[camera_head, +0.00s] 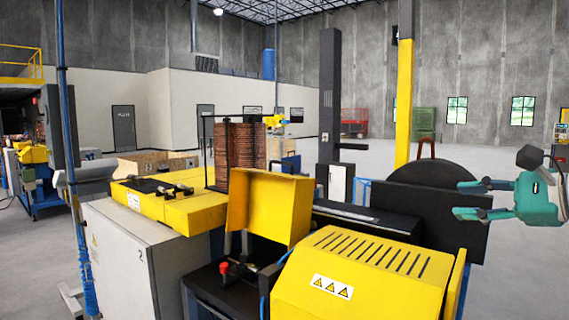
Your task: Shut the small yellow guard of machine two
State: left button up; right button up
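Machine two shows a "2" on its grey cabinet (120,255). Its small yellow guard (280,205) stands raised and open in the middle of the view, with its opening facing left and toward me. Below it, a dark recess with a red-knobbed fitting (224,267) is exposed. My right gripper (464,199), teal, is at the right edge, its two fingers spread apart and pointing left. It is empty and well clear of the guard. My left gripper is not in view.
A larger yellow slotted cover (365,272) with warning signs is in front, right of the guard. A dark round disc and plate (430,215) stand behind it, near my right gripper. A copper coil stack (240,157) stands behind the guard. A blue post (68,150) rises at left.

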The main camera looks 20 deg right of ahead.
aim_at(276, 206)
jog(key=u, duration=0.05)
jog(key=i, duration=1.9)
